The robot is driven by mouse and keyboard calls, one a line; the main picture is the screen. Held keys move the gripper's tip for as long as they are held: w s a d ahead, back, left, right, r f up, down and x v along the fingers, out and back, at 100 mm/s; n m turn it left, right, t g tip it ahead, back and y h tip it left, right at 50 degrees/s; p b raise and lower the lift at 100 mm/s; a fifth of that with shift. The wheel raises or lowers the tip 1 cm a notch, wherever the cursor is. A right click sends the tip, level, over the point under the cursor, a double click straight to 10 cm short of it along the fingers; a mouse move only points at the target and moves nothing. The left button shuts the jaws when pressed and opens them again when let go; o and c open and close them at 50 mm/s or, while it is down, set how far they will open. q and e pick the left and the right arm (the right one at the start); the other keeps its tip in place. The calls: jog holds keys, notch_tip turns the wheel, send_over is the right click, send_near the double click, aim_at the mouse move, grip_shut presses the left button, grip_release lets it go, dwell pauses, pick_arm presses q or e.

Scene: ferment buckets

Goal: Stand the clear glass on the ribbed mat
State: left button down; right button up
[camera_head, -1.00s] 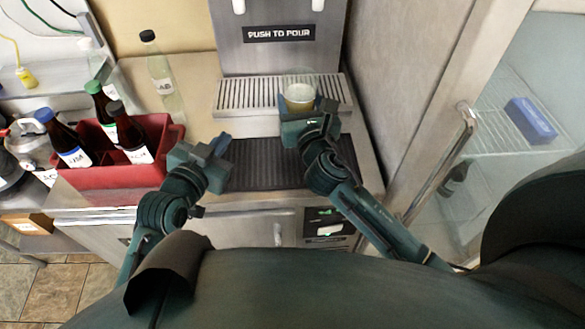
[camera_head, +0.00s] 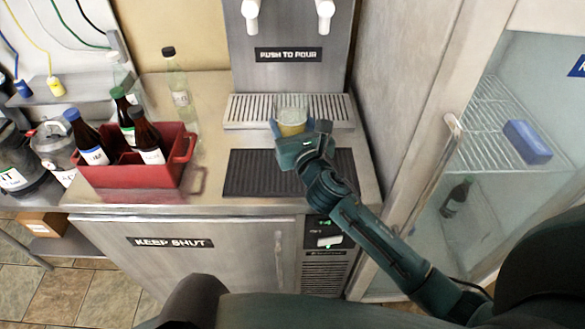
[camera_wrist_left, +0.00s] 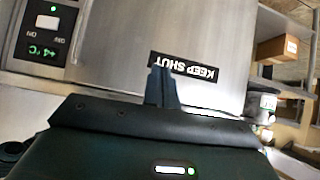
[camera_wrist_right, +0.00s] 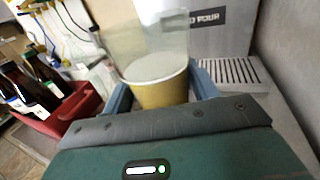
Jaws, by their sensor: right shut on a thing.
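The clear glass (camera_head: 291,119) is partly filled with a yellow liquid with a pale top. My right gripper (camera_head: 290,132) is shut on it, in front of the dispenser's drip grate. In the right wrist view the glass (camera_wrist_right: 158,75) stands upright between the two blue fingers (camera_wrist_right: 165,88). The dark ribbed mat (camera_head: 260,174) lies on the counter below and nearer than the glass, its right part hidden by my right arm. My left gripper (camera_wrist_left: 163,88) shows only in its own wrist view, before the cabinet door, its fingers seeming close together.
The dispenser (camera_head: 289,45) and its drip grate (camera_head: 245,110) stand behind the mat. A red crate (camera_head: 135,170) with several dark bottles is to the left, a clear bottle (camera_head: 177,92) behind it. A glass-door fridge (camera_head: 480,180) bounds the right side.

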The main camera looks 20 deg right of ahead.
notch_tip(320, 180, down, 5)
jog(key=shift+a+r+b, duration=0.1)
jog(key=shift+b, duration=0.25)
notch_tip(320, 180, down, 5)
jog(key=b, duration=0.3)
jog(key=shift+r, duration=0.2)
pick_arm(q)
jog(key=shift+w+d+f+t, duration=0.25)
jog(key=shift+d+f+t, duration=0.05)
jog(key=shift+d+f, duration=0.15)
jog(key=shift+f, duration=0.15)
pick_arm(e)
jog(key=shift+f, duration=0.2)
jog(key=o, duration=1.1)
pick_arm(q)
jog(key=shift+r, duration=0.2)
